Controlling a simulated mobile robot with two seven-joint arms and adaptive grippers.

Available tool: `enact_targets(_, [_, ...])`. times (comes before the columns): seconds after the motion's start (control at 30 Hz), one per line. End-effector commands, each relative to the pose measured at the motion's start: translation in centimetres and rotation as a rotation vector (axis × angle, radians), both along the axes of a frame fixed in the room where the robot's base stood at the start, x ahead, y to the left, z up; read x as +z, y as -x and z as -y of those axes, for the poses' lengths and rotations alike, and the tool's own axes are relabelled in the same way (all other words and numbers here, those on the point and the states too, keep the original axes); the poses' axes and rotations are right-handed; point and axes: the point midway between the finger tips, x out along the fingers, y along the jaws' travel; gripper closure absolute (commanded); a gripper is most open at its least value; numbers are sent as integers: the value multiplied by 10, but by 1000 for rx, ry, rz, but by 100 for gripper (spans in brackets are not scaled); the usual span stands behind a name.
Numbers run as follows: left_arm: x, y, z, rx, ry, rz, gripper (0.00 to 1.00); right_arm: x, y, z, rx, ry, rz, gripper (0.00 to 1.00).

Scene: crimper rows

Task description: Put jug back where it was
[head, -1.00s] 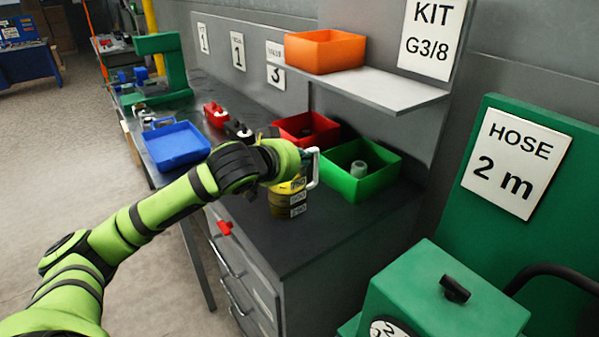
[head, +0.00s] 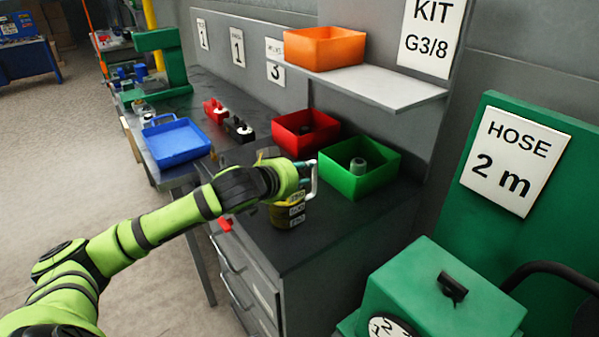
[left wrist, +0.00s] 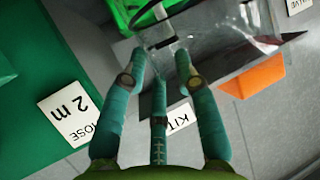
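The jug (head: 291,214) looks yellowish, with pale labels down its side, and shows below my left arm in the head view. It is over the dark bench top; I cannot tell whether its base touches. My left gripper (head: 308,172) is at its upper part, by a pale handle-like piece, and appears shut on it. My arm hides much of the jug's middle. In the left wrist view my fingers (left wrist: 160,58) reach a clear, glassy shape (left wrist: 212,40) that seems to be the jug. My right gripper is out of view.
A green bin (head: 382,182) with a small grey part is close on the right, and a red bin (head: 290,143) is behind. The blue tray (head: 172,158) is to the left. A shelf (head: 395,96) carries an orange bin (head: 324,58). The bench's front right is clear (head: 345,215).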

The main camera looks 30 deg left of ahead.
Motion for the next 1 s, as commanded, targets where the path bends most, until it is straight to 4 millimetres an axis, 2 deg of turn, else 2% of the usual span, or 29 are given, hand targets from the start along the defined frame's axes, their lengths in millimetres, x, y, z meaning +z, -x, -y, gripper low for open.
enact_targets(0.27, [4, 1, 0, 1, -1, 0, 70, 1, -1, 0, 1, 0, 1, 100])
enact_targets(0.47, [12, 29, 0, -2, -6, 0, 70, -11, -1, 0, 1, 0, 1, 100])
enact_targets(0.6, [23, 58, 0, -4, -10, -2, 70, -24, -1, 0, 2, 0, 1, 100])
enact_targets(0.87, [35, 85, 1, -3, -7, -3, 70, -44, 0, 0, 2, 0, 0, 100])
enact_targets(1.0, [38, 91, -3, 7, 2, 2, 70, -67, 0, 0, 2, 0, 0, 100])
